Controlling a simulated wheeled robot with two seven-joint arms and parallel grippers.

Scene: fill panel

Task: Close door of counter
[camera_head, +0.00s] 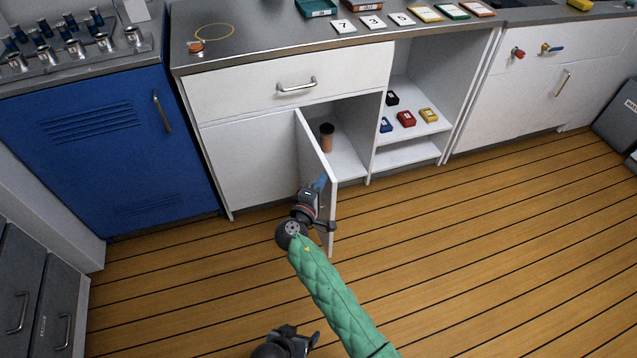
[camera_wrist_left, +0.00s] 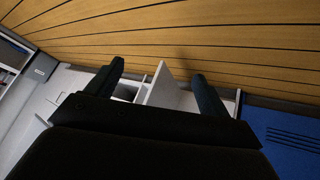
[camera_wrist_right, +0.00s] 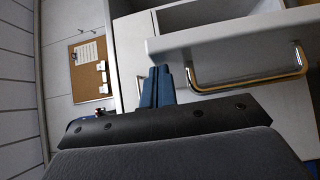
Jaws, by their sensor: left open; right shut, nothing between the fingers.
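The counter (camera_head: 245,160) is white with a grey top. Its door (camera_head: 316,160) stands open, swung out toward me, and exposes a compartment with a dark-lidded brown cup (camera_head: 327,138). My right gripper (camera_head: 319,184) is shut and empty, at the door's left face near its outer edge; I cannot tell whether it touches. In the right wrist view its blue fingers (camera_wrist_right: 158,86) are together beside a white panel with a metal handle (camera_wrist_right: 250,84). My left gripper (camera_head: 309,341) is open and empty, low at the bottom of the head view. The door also shows between its fingers (camera_wrist_left: 168,88), farther away.
A closed drawer (camera_head: 290,85) with a handle is above the door. Open shelves (camera_head: 410,150) with several small coloured boxes are to the right. A blue cabinet (camera_head: 105,150) stands to the left, grey drawers (camera_head: 40,300) at lower left. The wooden floor (camera_head: 480,250) is clear.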

